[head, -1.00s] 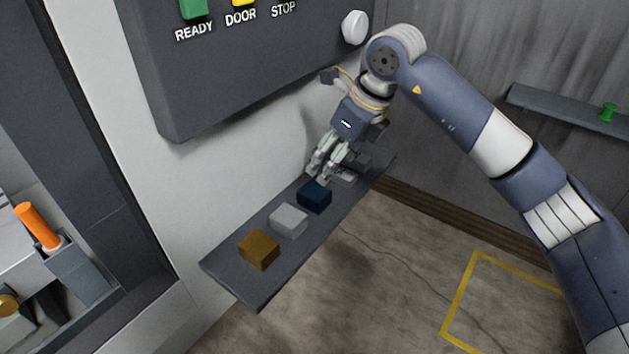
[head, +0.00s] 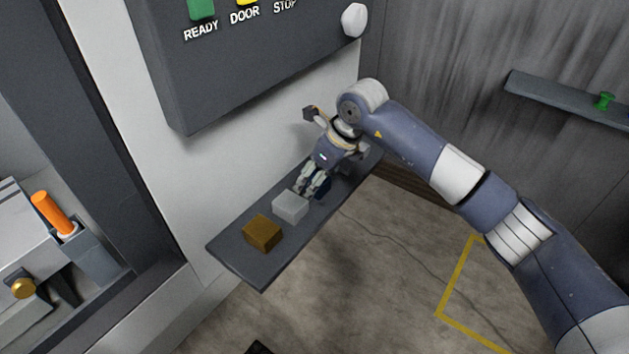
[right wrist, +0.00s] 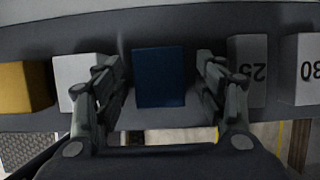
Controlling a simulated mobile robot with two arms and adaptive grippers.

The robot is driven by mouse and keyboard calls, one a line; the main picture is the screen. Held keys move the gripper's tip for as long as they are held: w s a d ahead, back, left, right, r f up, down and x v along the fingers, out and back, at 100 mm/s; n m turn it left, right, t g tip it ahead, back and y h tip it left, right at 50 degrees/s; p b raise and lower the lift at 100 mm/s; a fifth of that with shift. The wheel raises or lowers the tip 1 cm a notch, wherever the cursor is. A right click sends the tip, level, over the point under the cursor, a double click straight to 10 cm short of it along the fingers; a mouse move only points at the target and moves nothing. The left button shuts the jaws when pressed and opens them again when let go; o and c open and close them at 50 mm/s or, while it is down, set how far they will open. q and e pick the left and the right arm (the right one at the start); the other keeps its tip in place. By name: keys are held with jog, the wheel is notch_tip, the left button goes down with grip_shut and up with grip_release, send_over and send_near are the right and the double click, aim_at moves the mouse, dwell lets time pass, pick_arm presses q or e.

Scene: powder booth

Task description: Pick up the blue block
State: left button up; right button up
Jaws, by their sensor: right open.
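The dark blue block (head: 325,187) stands on a narrow grey shelf (head: 262,278). It is mostly hidden behind my right gripper (head: 306,193) in the head view. In the right wrist view the blue block (right wrist: 160,78) is in full sight, between the two spread fingers of my right gripper (right wrist: 160,68). A gap shows on each side of the block, so the fingers do not appear to touch it. My right gripper is open and holds nothing. My left gripper is not in view.
A white block (head: 290,206) and a brown-yellow block (head: 262,233) stand in a row beside the blue one. Grey blocks with numbers (right wrist: 247,71) stand on its other side. A grey panel (head: 262,75) hangs above the shelf.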

jog(key=shift+c, duration=0.2)
jog(key=c, duration=0.4)
jog(key=shift+r, duration=0.1)
jog(key=c, duration=0.9)
jog(key=shift+d+r+b, duration=0.15)
jog(key=shift+r+b, duration=0.1)
jog(key=shift+b, duration=0.2)
notch_tip(320, 180, up, 6)
jog(key=shift+r+b, duration=0.2)
jog(key=shift+b, duration=0.75)
pick_arm(q)
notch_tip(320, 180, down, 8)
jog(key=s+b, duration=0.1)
jog(key=b, duration=0.4)
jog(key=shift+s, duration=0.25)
pick_arm(e)
jog(key=s+d, duration=1.1)
jog(key=d, duration=0.5)
jog(key=shift+s, duration=0.4)
